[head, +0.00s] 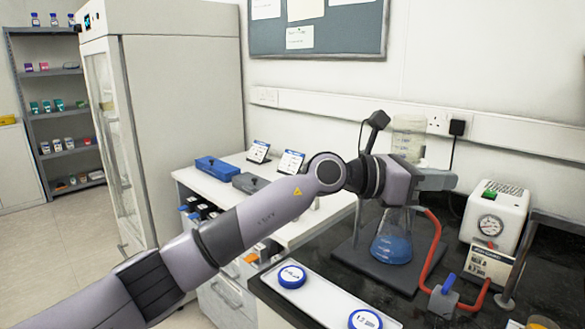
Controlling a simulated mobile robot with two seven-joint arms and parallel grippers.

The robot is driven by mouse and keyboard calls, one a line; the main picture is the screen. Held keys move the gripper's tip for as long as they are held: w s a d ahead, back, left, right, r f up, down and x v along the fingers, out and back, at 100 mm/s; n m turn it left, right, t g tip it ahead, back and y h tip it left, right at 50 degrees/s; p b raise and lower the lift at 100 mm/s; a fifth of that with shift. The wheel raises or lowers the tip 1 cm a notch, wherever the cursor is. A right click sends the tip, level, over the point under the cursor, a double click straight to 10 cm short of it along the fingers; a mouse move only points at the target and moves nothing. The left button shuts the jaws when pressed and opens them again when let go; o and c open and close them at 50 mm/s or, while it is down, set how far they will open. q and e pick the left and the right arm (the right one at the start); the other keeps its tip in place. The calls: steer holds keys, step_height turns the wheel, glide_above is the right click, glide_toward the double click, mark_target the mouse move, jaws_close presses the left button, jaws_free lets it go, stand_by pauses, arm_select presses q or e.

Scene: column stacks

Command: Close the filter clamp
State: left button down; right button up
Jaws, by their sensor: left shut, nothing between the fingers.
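My left arm reaches in from the left, and its gripper (440,182) is shut and empty at the filter stand. It lies in front of the joint between the clear glass funnel (409,128) above and the flask with blue liquid (392,243) below. The filter clamp is hidden behind my gripper, so I cannot tell whether it is open or shut, or whether the gripper touches it. The flask stands upright on a dark base (365,262). My right gripper is not in view.
A red hose (436,250) curves beside the flask to a blue-handled valve (443,290). A white pump with a gauge (497,207) stands at the right, with a sign (489,264) in front. A white tray (325,297) with blue-lidded items lies at the front.

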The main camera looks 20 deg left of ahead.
arm_select(q)
steer(key=shift+w+d, duration=0.35)
steer(key=shift+w, duration=0.05)
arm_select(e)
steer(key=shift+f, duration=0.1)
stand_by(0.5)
